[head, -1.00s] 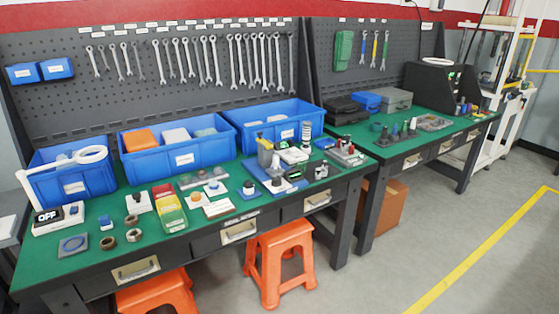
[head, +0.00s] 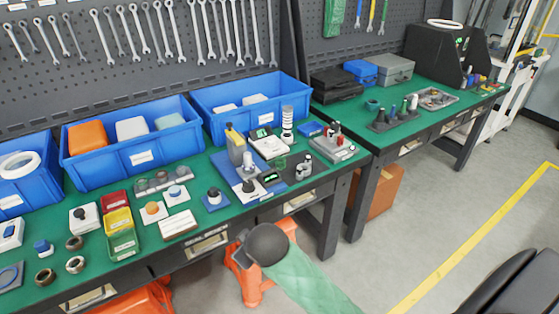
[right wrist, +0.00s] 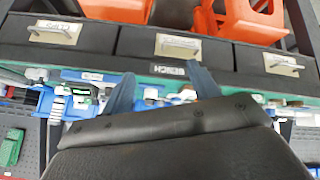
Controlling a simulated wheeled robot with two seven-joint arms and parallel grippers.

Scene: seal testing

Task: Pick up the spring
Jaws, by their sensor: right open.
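A pale, ribbed upright cylinder that looks like the spring (head: 288,123) stands at the back of the green bench, in front of the right blue bin. A similar ribbed cylinder (right wrist: 57,107) shows at the left of the right wrist view, where the bench appears upside down. My right gripper (right wrist: 158,72) is open and empty in that view, its two bluish fingers apart with the bench edge and small parts beyond them. The ribbed cylinder is outside the fingers, to their left. My left gripper is not in view.
Blue bins (head: 135,158) line the back of the bench. A blue fixture (head: 238,170) and small parts crowd the surface near the ribbed cylinder. An orange stool (head: 245,285) stands below the front edge. A second green bench (head: 460,118) stands at the right.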

